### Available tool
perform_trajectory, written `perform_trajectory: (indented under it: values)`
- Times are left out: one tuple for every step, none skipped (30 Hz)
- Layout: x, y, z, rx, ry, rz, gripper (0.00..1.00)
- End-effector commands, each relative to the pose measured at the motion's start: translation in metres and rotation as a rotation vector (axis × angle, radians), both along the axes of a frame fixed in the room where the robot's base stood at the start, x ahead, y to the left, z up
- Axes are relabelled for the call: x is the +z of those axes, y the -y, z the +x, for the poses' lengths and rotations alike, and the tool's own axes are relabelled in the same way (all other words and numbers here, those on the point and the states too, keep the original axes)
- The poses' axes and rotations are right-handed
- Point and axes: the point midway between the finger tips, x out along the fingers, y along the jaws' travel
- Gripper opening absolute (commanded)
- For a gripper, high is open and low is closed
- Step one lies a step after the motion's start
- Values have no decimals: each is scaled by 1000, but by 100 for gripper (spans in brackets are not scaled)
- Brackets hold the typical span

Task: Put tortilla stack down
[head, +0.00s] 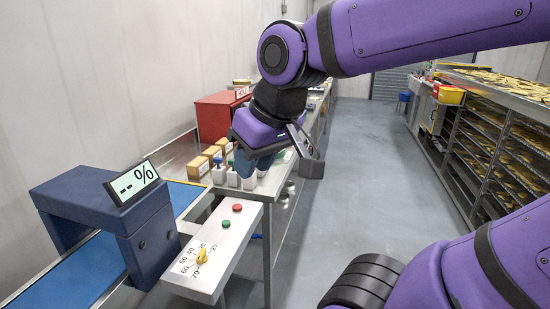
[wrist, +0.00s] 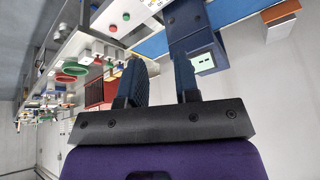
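I cannot make out a tortilla stack in either view. My gripper (head: 258,165) is raised over the steel bench in the head view, with dark blue fingers pointing down. In the wrist view my gripper (wrist: 162,68) has its two fingers clearly apart. Only background shows between them, so it is open and empty. The head view shows the fingers from the side and they partly hide the bench behind.
A blue scanner (head: 105,215) with a "--%" display straddles the blue conveyor belt (head: 48,288) at left. A control panel (head: 225,240) with dial and buttons juts out front. Boxes (head: 197,167) and a red cabinet (head: 218,117) stand behind. Racks of trays (head: 480,150) line the right; the grey aisle floor is clear.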

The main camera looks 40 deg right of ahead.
Motion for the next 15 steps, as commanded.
perform_trajectory:
  values:
    - [4,7,-9,-26,17,-14,29]
    - [5,10,-14,-37,21,-21,29]
    - [6,13,-19,-49,26,-29,29]
    - [6,15,-22,-56,28,-35,29]
    - [7,16,-25,-63,31,-40,29]
    - [7,18,-27,-69,33,-45,29]
    - [7,19,-29,-71,34,-48,29]
    - [7,19,-30,-74,35,-50,29]
    - [7,20,-30,-76,35,-52,29]
    - [7,20,-31,-76,35,-52,29]
    - [7,20,-31,-76,35,-52,29]
    - [7,20,-31,-76,35,-52,29]
    - [7,20,-30,-75,35,-52,29]
    - [7,20,-30,-75,35,-52,29]
    - [7,19,-30,-75,35,-51,29]
